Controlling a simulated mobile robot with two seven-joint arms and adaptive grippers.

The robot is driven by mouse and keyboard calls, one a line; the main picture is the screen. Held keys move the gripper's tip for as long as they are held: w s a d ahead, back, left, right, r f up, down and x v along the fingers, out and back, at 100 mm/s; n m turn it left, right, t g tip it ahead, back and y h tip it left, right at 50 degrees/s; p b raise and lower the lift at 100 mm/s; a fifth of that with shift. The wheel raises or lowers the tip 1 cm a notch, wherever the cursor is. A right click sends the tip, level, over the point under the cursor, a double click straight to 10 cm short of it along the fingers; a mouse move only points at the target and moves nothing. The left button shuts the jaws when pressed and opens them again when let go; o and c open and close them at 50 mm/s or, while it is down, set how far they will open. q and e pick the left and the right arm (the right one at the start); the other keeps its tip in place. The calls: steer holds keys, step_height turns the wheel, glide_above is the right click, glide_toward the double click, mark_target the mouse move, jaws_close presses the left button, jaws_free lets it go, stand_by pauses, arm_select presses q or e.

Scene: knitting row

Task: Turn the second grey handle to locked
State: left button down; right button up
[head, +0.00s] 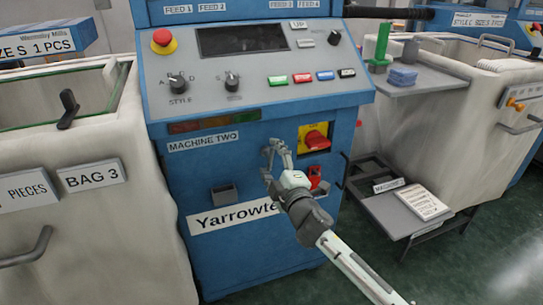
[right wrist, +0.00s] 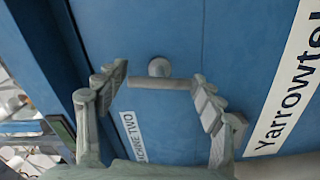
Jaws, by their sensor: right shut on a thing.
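A grey T-shaped handle (right wrist: 160,80) sticks out of the blue panel of machine two, seen in the right wrist view. Its crossbar runs across the picture between my right gripper's fingers (right wrist: 163,90), with a fingertip at each end. My right gripper is shut on this handle. In the head view my right gripper (head: 277,152) is against the blue front, right of the "MACHINE TWO" label (head: 203,142), and hides most of the handle there. No lock marking is readable beside the handle. My left gripper is not in view.
A red rotary switch on a yellow plate (head: 316,138) sits close right of my gripper, with a red part (head: 315,177) below it. A dark grey box (head: 224,194) is on the panel's lower left. Fabric bins (head: 110,220) flank the machine. A low step (head: 400,215) stands right.

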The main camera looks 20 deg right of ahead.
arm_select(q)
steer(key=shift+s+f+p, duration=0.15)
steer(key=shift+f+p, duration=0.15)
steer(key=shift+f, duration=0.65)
arm_select(e)
steer(key=shift+a+f+n, duration=0.1)
steer(key=shift+n, duration=1)
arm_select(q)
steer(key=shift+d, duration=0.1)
arm_select(e)
steer(key=o, duration=1)
steer(key=s, duration=1.2)
steer(key=shift+d, duration=0.25)
